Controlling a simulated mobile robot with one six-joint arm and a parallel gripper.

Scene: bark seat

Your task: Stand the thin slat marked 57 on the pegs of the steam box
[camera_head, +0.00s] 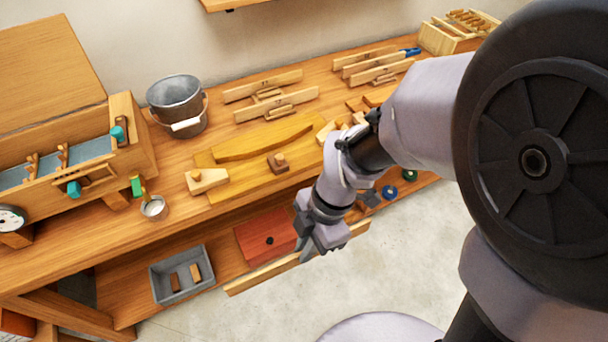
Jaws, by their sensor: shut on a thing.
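My gripper (322,248) is shut on a long thin pale wooden slat (265,274), in front of the bench's front edge. The slat is tilted in the picture, its right end higher. No number can be read on it, so I cannot tell whether it is the one marked 57. The steam box (98,160) is the wooden box at the left of the bench, with its blue-grey inside showing. Small wooden pegs (63,155) stand in it. A large wooden panel (45,70) rises behind it. My gripper is well to the right of the box.
A grey bucket (178,110), a small metal cup (153,207) and a yellow board (230,180) with wooden pieces lie between. Slat racks (268,95) stand at the back. A red box (266,238) and grey bin (160,287) are on the lower shelf.

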